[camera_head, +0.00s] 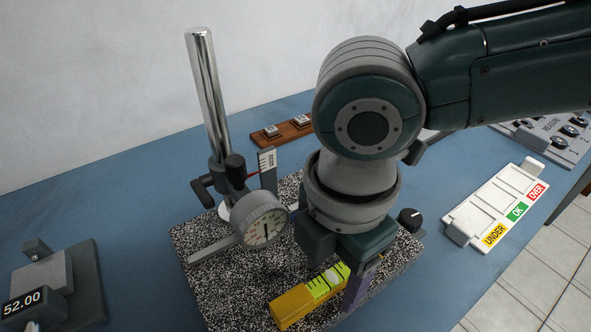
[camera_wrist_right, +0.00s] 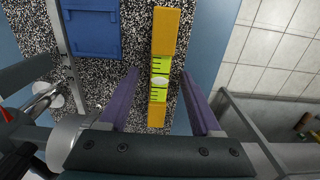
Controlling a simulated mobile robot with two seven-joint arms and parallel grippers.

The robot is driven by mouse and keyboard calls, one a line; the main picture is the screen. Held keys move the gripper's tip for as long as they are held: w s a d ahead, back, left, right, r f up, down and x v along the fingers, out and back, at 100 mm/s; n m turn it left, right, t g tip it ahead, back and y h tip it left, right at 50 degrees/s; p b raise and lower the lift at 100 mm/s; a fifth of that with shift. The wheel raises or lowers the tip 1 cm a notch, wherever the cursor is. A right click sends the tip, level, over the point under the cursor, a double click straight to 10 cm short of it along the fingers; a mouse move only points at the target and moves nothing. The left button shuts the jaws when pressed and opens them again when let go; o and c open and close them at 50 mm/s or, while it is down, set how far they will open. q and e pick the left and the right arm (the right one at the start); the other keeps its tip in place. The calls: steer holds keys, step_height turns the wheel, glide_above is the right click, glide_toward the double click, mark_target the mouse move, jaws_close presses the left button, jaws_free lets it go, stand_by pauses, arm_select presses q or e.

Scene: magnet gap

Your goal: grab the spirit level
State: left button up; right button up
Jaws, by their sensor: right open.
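The spirit level (camera_head: 292,306) is a yellow bar with a bright green vial, on the speckled plate (camera_head: 215,270) near its front edge. My right gripper (camera_head: 342,284) is over it, pointing down, and hides part of it in the head view. In the right wrist view the level (camera_wrist_right: 161,35) runs lengthwise between the two purple fingers of my right gripper (camera_wrist_right: 160,78). The fingers are open, with a gap visible on each side of the level. My left gripper is not in view.
A dial gauge (camera_head: 264,224) on a steel post (camera_head: 206,95) stands close left of my right gripper. A blue block (camera_wrist_right: 92,32) lies beside the level in the wrist view. A white sorting tray (camera_head: 480,208) is right, a 52.00 readout (camera_head: 22,302) left.

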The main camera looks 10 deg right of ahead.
steer(key=shift+c, duration=0.3)
jaws_close()
stand_by(0.4)
